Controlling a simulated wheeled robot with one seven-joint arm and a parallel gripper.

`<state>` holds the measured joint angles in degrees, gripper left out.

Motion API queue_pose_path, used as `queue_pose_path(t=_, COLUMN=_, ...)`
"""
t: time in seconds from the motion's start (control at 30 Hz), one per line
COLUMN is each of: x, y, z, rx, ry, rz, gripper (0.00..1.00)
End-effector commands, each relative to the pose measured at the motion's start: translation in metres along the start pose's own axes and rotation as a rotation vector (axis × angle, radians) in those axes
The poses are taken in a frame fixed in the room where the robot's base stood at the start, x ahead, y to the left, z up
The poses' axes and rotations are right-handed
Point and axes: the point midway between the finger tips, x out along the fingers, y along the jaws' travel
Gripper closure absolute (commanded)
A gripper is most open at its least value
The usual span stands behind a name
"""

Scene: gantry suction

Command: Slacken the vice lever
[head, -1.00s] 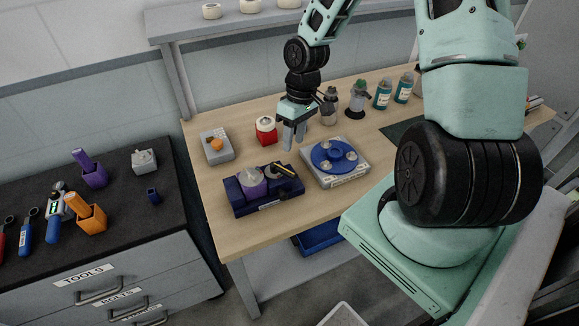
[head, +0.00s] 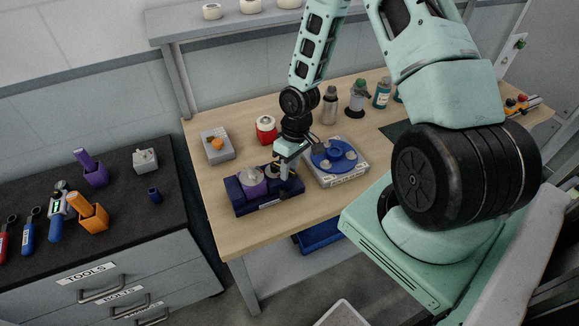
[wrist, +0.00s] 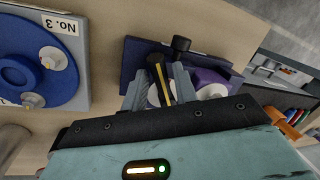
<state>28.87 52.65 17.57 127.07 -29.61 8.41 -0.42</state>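My gripper (head: 284,174) points down over the right part of the vice. Its fingers (wrist: 158,88) stand apart in the wrist view, one on each side of the lever. I cannot tell whether either touches it.
A grey No. 3 fixture with a blue disc (head: 335,157) stands close to the right of the vice. A grey box with an orange knob (head: 217,146) and a red object (head: 266,130) stand behind. Several bottles (head: 357,97) stand farther back. The table's front left is bare.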

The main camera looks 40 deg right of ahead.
Motion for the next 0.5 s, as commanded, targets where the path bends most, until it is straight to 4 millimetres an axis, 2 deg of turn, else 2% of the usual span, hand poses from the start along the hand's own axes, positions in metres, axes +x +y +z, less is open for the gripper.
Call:
queue_pose_path(t=0.03, x=0.0, y=0.0, z=0.0, rx=0.0, ry=0.0, rz=0.0, gripper=0.86)
queue_pose_path(t=0.1, x=0.0, y=0.0, z=0.0, rx=0.0, ry=0.0, rz=0.0, gripper=1.0)
queue_pose_path(t=0.3, x=-0.001, y=0.002, z=-0.001, rx=-0.026, ry=-0.005, rz=0.0, gripper=1.0)
queue_pose_path(t=0.5, x=-0.004, y=0.012, z=-0.004, rx=-0.226, ry=-0.044, rz=0.001, gripper=1.0)
